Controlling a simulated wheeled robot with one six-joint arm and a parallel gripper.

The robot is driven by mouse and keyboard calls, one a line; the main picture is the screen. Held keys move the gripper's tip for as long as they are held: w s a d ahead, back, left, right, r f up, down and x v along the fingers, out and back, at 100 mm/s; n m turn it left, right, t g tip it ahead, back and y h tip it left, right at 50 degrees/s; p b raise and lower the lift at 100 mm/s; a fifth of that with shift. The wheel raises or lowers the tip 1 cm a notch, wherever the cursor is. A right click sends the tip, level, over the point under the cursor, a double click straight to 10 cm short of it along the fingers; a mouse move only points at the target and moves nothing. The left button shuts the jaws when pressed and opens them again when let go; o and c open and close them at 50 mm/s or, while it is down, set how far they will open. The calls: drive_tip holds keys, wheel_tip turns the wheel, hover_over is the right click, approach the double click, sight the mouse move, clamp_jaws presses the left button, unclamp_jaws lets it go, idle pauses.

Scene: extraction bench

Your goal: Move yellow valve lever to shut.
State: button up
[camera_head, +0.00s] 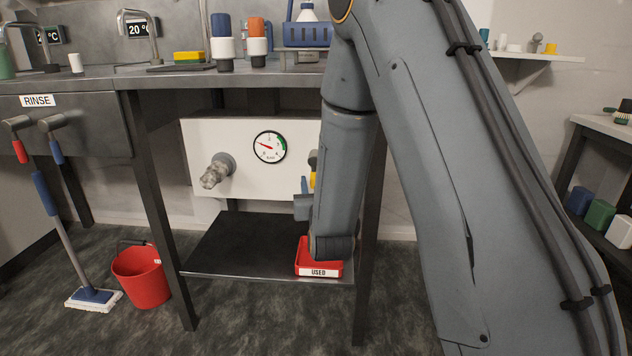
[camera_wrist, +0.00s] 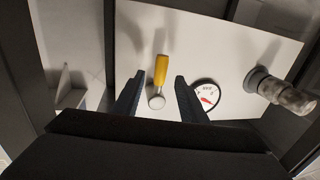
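The yellow valve lever (camera_wrist: 161,70) shows in the wrist view, with its round silver pivot (camera_wrist: 156,102) on a white panel. In the head view only a sliver of the yellow lever (camera_head: 313,180) shows beside my arm, hanging below its pivot. My gripper (camera_wrist: 160,79) is open, with one dark finger on each side of the lever in the wrist view. The fingers look apart from it; how deep they reach around it I cannot tell. In the head view my gripper (camera_head: 303,198) is partly hidden by my forearm.
A pressure gauge (camera_head: 270,147) and a grey pipe fitting (camera_head: 218,171) are on the white panel (camera_head: 205,135). A red tray marked USED (camera_head: 319,271) sits on the lower shelf (camera_head: 235,250) below my wrist. A table leg (camera_head: 369,240) stands close to the right.

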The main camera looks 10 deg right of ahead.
sight(314, 177)
drive_tip(key=shift+w+d+b, duration=0.15)
drive_tip(key=shift+w+b, duration=0.1)
drive_tip(key=shift+w, duration=0.8)
drive_tip(key=shift+w+d+b, duration=0.15)
drive_tip(key=shift+w+b, duration=0.1)
drive_tip(key=shift+w, duration=0.8)
drive_tip(key=shift+c, duration=0.5)
